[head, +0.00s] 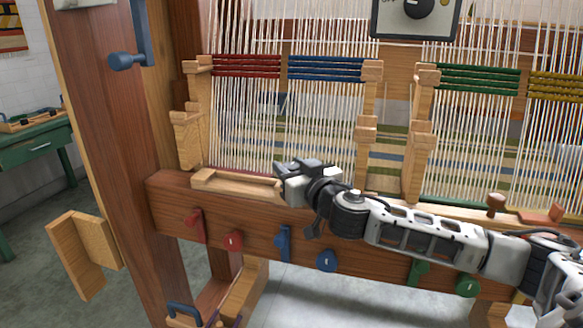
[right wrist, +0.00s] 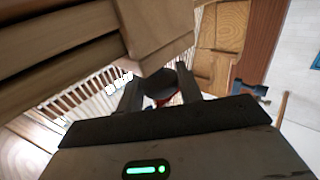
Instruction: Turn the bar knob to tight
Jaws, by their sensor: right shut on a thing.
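My right gripper (head: 283,182) reaches in from the right, just above the front beam (head: 262,240) of the loom. It also shows in the right wrist view (right wrist: 160,90), where its two fingers are closed on a dark rounded knob (right wrist: 161,80). A bit of red shows just beyond the knob. In the head view the gripper hides this knob, so its setting cannot be read. Another brown knob (head: 495,202) stands upright on the beam at the right, with a red block (head: 557,212) beside it. My left gripper is not in view.
Red, blue and green levers and tags, such as a red lever (head: 194,226), line the beam's front. Wooden posts (head: 366,130) and white warp threads stand close behind. A control box with a black dial (head: 419,7) hangs above. A blue crank (head: 128,60) is at upper left.

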